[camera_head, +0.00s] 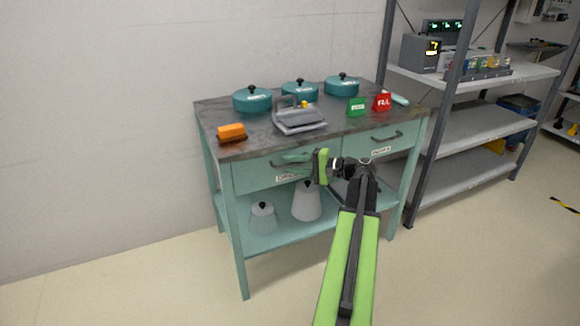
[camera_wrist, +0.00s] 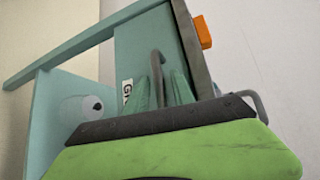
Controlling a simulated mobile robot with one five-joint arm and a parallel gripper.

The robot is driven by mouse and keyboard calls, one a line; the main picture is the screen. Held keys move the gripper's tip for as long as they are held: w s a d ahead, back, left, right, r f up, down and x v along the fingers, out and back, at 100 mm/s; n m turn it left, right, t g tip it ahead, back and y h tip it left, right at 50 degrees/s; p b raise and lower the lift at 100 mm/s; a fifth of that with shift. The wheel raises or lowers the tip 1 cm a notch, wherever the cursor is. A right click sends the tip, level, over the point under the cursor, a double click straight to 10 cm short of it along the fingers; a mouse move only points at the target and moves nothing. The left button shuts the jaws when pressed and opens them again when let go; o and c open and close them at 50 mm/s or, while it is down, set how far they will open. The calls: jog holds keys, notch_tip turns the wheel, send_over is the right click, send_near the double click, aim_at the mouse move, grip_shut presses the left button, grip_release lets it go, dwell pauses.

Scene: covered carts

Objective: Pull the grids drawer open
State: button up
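The grids drawer (camera_head: 251,179) is the left drawer of the teal cart and looks shut. Its white label is partly covered in the head view; in the wrist view, only the start of the label (camera_wrist: 127,91) shows, beginning with "G". The drawer's dark bar handle (camera_wrist: 155,62) is by my fingertips in the wrist view. My gripper (camera_head: 287,158) is in front of this drawer at handle height. Its two green fingers (camera_wrist: 168,84) stand apart, with the handle's lower part in line with the gap. I cannot tell whether they touch it.
The cart top (camera_head: 225,115) holds several teal lidded pots, a grey appliance (camera_head: 300,120), an orange block (camera_head: 231,131), and green and red signs. A second drawer (camera_head: 385,140) is at right. Pale containers stand on the lower shelf (camera_head: 270,234). Metal shelving (camera_head: 480,130) stands to the right.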

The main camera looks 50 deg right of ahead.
grip_shut()
dwell(1.1)
